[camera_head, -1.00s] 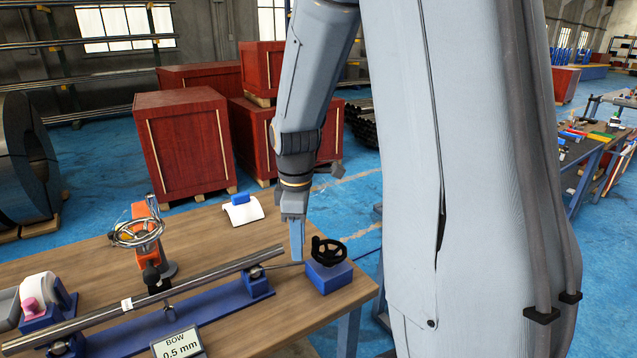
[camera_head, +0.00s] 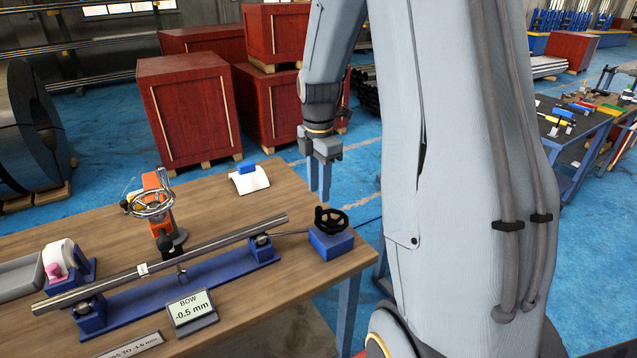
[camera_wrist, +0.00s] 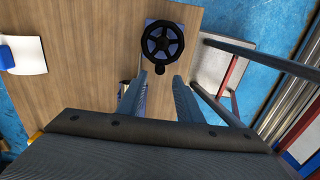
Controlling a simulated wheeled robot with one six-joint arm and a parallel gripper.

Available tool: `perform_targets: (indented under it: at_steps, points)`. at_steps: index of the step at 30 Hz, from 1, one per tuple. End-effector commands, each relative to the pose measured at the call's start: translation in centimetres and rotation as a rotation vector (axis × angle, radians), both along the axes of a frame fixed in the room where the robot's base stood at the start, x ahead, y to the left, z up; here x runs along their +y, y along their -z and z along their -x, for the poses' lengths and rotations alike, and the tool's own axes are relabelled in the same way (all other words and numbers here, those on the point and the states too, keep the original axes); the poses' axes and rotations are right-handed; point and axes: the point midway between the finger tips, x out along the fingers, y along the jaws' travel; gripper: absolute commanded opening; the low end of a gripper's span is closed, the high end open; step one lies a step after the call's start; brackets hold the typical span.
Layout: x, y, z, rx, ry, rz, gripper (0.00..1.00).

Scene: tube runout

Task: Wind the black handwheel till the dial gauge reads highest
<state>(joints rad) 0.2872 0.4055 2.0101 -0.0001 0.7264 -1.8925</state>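The black handwheel (camera_head: 331,221) sits on a blue block at the right end of the bench, with a thin shaft leading to the steel tube (camera_head: 200,250). It also shows in the wrist view (camera_wrist: 162,42), its knob toward my gripper. My gripper (camera_head: 319,194) is open and empty, fingers pointing down, apart from the handwheel and above it in the head picture. In the wrist view, the finger tips (camera_wrist: 160,82) lie either side of the knob's line. I see no round dial face; a display (camera_head: 190,307) reads "BOW -0.5 mm". The tube rests on blue supports.
An orange stand with a chrome handwheel (camera_head: 152,200) stands behind the tube. A white sheet with a blue block (camera_head: 248,178) lies at the back of the wooden bench (camera_head: 215,205). A partly cut-off label (camera_head: 130,346) ends in "-1.5 mm". Red crates stand beyond.

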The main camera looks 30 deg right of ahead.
Motion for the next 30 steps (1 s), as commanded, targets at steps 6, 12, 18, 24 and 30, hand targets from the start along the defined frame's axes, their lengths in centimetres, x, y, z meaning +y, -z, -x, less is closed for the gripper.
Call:
perform_targets:
  at_steps: [6, 12, 18, 24, 30]
  points:
    - [0.0, 2.8, -0.1, 0.0, 0.0, 0.0, 0.33]
    - [0.0, 4.9, -0.1, 0.0, 0.0, 0.0, 0.33]
    - [0.0, 6.8, -0.1, -0.001, 0.0, 0.0, 0.33]
    - [0.0, 6.4, 0.0, 0.0, 0.0, 0.0, 0.33]
    - [0.0, 6.6, 0.0, 0.0, 0.0, 0.0, 0.33]
